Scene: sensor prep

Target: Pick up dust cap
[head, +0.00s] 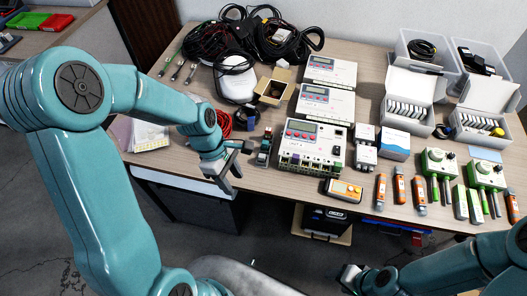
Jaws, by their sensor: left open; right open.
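I cannot make out the dust cap for certain; several small dark parts lie on the desk (245,185), too small to tell apart. My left gripper (238,167) is open and empty at the desk's front edge, left of the large white controller box (312,146). A small dark green and black part (264,147) lies just right of its fingers, apart from them as far as I can see. My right gripper (352,278) is at the bottom of the view, in front of and below the desk, open, with nothing visible in it.
Black cables (250,32) and a white router (235,80) fill the back left. Two green sensors (438,160) with probes, several orange-capped tubes (399,186), an orange meter (342,190) and white boxes (412,98) crowd the right. A bare strip runs along the front edge.

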